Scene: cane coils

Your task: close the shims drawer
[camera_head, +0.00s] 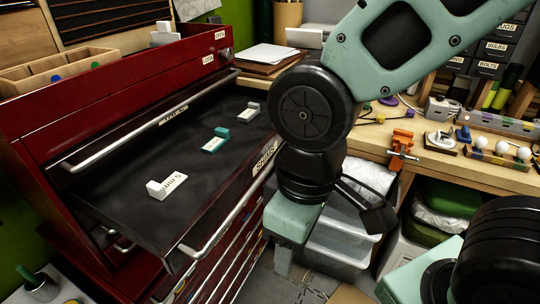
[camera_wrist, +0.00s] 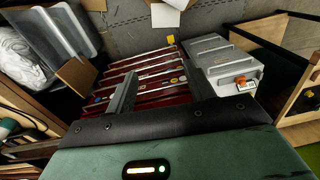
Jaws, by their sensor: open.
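The shims drawer (camera_head: 215,186) stands pulled out from the red tool chest (camera_head: 110,108). It has a dark liner, a "SHIMS" label on its front edge and a long silver handle (camera_head: 226,222). On its liner lie a white block marked 5 mm (camera_head: 167,186), a teal block (camera_head: 215,140) and another white block (camera_head: 249,112). My gripper (camera_head: 284,262) points down just right of the drawer front, apart from the handle. In the wrist view my gripper (camera_wrist: 162,90) has its fingers spread with nothing between them. I cannot make out the shims drawer in that view.
Lower red drawers with silver handles (camera_wrist: 150,77) show beyond my fingers. A grey case (camera_wrist: 219,62) stands beside them in the wrist view. Clear plastic bins (camera_head: 345,228) sit under the wooden workbench (camera_head: 480,170) at right. Another chest handle (camera_head: 150,124) runs behind the open drawer.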

